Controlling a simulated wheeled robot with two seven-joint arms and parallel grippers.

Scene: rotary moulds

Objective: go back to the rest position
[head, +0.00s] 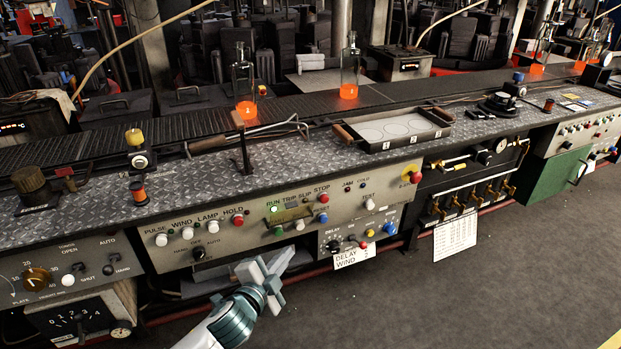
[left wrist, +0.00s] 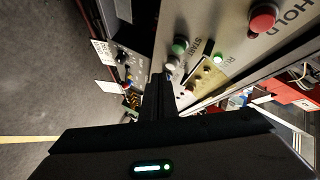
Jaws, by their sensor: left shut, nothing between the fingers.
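My left gripper (head: 270,272) is in the lower middle of the head view, in front of the lower edge of the control panel (head: 165,212). It is shut and empty, and I see no contact with the panel. In the left wrist view the dark shut fingers (left wrist: 160,92) point toward the panel face, with the red HOLD button (left wrist: 263,18) at upper right and a green button (left wrist: 179,46) near the fingers. My right gripper is not in view.
A conveyor (head: 190,108) behind the treadplate ledge (head: 80,207) carries glass bottles with glowing orange bases (head: 348,91). A shallow tray (head: 392,131) sits on the ledge. Paper tags (head: 455,238) hang from the front. The dark floor (head: 440,305) at right is clear.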

